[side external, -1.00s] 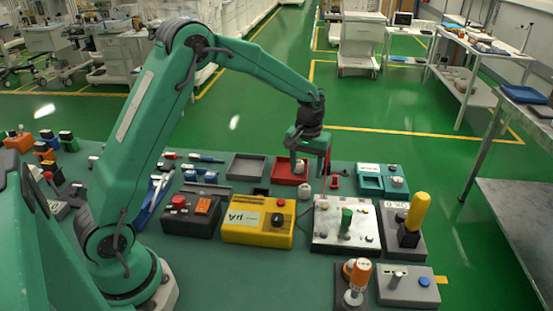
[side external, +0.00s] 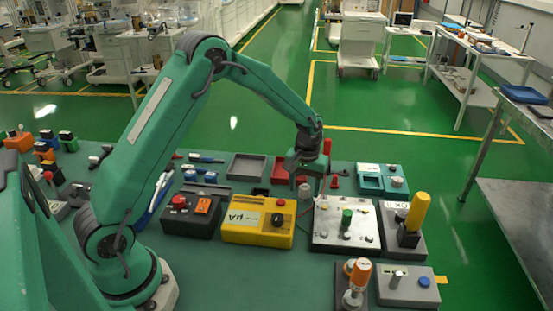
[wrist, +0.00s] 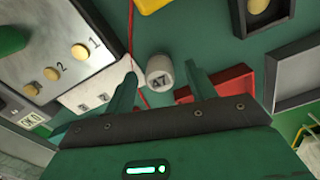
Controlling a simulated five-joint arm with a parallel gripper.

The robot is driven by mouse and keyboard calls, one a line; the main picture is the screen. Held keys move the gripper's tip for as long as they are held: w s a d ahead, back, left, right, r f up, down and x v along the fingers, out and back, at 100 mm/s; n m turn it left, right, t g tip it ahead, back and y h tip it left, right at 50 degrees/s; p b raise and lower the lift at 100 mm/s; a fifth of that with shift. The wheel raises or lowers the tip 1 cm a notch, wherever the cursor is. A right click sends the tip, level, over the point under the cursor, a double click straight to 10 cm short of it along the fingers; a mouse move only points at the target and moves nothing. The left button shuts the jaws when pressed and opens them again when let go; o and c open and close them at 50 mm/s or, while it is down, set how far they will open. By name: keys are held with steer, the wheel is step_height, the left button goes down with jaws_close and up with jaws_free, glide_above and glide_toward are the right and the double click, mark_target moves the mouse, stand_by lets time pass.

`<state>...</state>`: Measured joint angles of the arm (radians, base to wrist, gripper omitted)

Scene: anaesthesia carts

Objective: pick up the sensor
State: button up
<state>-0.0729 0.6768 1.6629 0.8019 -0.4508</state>
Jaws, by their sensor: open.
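A small whitish cylinder with a dark mark on its top (wrist: 159,72), which I take to be the sensor, stands on the green bench top. It also shows in the side external view (side external: 304,191), between the yellow meter box and the metal panel. My gripper (side external: 308,183) points down above and just behind it. In the wrist view my gripper (wrist: 161,76) is open, with its two fingers apart and the cylinder in the gap ahead of them. I cannot tell how much height is left between the fingertips and the cylinder.
The metal panel with round knobs (wrist: 50,60) is close to one finger, and a red tray (wrist: 222,88) is close to the other. A thin red cable (wrist: 131,35) runs beside the cylinder. The yellow meter box (side external: 250,235) stands at the left.

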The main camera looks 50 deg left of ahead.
mark_target(305, 187)
steer(key=shift+f, duration=0.2)
steer(key=shift+c, duration=0.4)
steer(key=c, duration=1)
steer(key=shift+r, duration=0.15)
steer(key=shift+r, duration=0.45)
step_height(305, 187, up, 3)
steer(key=shift+r, duration=0.15)
steer(key=s+d+r, duration=0.1)
steer(key=d+r, duration=0.1)
steer(key=d, duration=0.1)
steer(key=s+d+r, duration=0.2)
steer(key=d, duration=0.2)
steer(key=s+d+r, duration=0.2)
steer(key=d, duration=0.1)
steer(key=shift+s+d+r, duration=0.15)
steer(key=shift+d+r, duration=0.05)
steer(key=shift+r, duration=0.1)
